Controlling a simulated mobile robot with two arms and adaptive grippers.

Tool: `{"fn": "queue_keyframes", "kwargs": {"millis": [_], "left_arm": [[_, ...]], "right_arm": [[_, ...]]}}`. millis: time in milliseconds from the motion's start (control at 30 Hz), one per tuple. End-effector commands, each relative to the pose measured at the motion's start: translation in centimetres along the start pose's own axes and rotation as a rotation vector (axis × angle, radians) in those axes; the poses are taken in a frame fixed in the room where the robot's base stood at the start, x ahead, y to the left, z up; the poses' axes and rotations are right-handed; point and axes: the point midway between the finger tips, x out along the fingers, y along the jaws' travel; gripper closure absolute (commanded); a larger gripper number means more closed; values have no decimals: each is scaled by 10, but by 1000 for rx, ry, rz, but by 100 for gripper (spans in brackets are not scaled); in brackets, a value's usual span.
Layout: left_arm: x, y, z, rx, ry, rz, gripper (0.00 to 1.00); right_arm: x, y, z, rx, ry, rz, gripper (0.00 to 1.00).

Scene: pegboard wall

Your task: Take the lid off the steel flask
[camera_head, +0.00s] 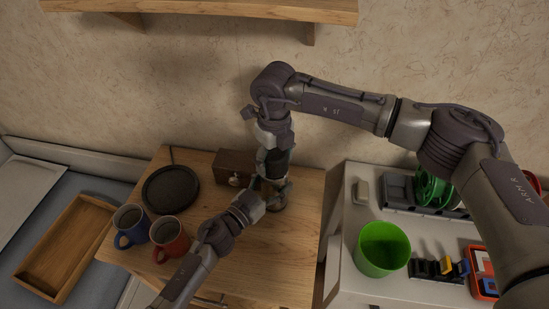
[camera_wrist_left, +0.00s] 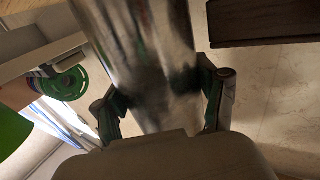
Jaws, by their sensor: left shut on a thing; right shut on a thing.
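The steel flask (camera_wrist_left: 150,60) fills the middle of the left wrist view, shiny and blurred, between the two fingers of my left gripper (camera_wrist_left: 165,105). In the head view only a small part of the flask (camera_head: 278,204) shows on the wooden table, low beside my left gripper (camera_head: 268,190). My left gripper is shut on the flask's body from the front. My right gripper (camera_head: 274,160) points down from above, directly over the flask, and is shut at its top, where the lid sits. The lid is hidden by the fingers.
A brown box (camera_head: 232,168) is behind the flask. A green cup (camera_head: 382,249) stands on the white cabinet at right.

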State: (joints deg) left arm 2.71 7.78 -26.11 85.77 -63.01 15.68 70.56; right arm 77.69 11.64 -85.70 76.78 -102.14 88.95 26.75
Motion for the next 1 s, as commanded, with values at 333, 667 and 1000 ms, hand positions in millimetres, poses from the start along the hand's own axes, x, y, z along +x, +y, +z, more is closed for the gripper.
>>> {"fn": "queue_keyframes", "kwargs": {"millis": [333, 667, 1000], "left_arm": [[0, 0, 0, 1, 0, 0, 100], [0, 0, 0, 1, -1, 0, 100], [0, 0, 0, 1, -1, 0, 100]], "right_arm": [[-1, 0, 0, -633, 0, 0, 70], [-1, 0, 0, -755, 0, 1, 70], [-1, 0, 0, -752, 0, 1, 70]]}}
